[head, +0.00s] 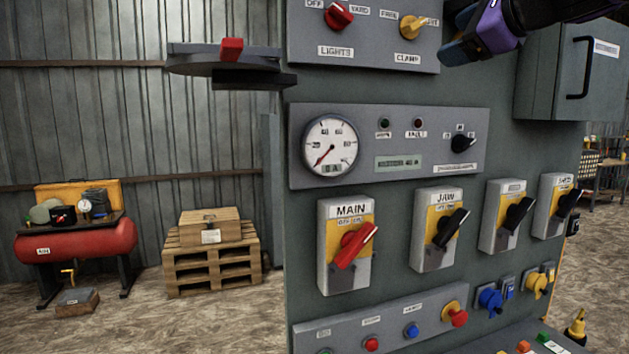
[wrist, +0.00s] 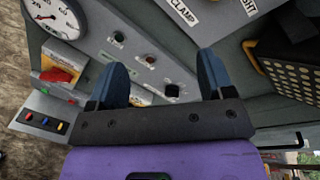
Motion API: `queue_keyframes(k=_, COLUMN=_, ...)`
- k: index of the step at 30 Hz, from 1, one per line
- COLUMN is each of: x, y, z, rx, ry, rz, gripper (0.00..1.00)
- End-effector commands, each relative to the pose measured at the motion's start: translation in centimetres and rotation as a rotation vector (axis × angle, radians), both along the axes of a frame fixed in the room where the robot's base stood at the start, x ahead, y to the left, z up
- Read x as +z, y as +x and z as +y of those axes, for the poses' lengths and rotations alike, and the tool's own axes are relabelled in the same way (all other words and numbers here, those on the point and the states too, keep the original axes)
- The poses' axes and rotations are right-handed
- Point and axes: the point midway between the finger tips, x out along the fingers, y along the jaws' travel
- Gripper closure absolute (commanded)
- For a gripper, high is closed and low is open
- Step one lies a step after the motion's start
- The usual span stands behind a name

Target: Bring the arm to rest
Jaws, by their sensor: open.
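My gripper (head: 468,48) shows at the upper right of the head view, in front of the grey control panel (head: 385,85), close to the yellow CLAMP knob (head: 411,27). In the wrist view my gripper (wrist: 163,80) has its two blue fingers spread wide apart. Nothing is between them. The wrist view is tilted, and the panel face with the round gauge (wrist: 52,15) lies beyond the fingers. In the head view the gripper's fingertips are partly blurred together, and most of my arm is out of frame.
A grey cabinet (head: 545,75) with a black handle juts out right of my gripper. The MAIN switch (head: 350,245), JAW switch (head: 442,230) and several more controls stick out below. A shelf with a red block (head: 231,49) projects at left.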

Motion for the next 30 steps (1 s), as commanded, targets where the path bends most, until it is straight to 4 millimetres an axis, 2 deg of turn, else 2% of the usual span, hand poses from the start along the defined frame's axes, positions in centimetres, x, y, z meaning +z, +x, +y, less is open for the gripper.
queue_keyframes(k=1, x=-2.6, y=-1.9, z=0.4, rx=0.048, ry=-0.159, rz=0.01, gripper=0.26)
queue_keyframes(k=7, x=-13.6, y=-9.2, z=0.5, rx=0.322, ry=-0.829, rz=0.051, gripper=0.26)
queue_keyframes(k=12, x=-22.3, y=-15.7, z=-1.1, rx=0.624, ry=-1.313, rz=0.092, gripper=0.26)
queue_keyframes(k=15, x=-26.3, y=-19.0, z=-2.4, rx=0.802, ry=-1.531, rz=0.115, gripper=0.26)
queue_keyframes(k=18, x=-29.2, y=-21.5, z=-3.6, rx=0.951, ry=-1.683, rz=0.133, gripper=0.26)
queue_keyframes(k=21, x=-30.8, y=-23.0, z=-4.4, rx=1.049, ry=-1.772, rz=0.143, gripper=0.26)
queue_keyframes(k=24, x=-31.5, y=-23.6, z=-4.8, rx=1.094, ry=-1.811, rz=0.149, gripper=0.26)
queue_keyframes(k=30, x=-31.5, y=-23.7, z=-4.8, rx=1.1, ry=-1.817, rz=0.149, gripper=0.26)
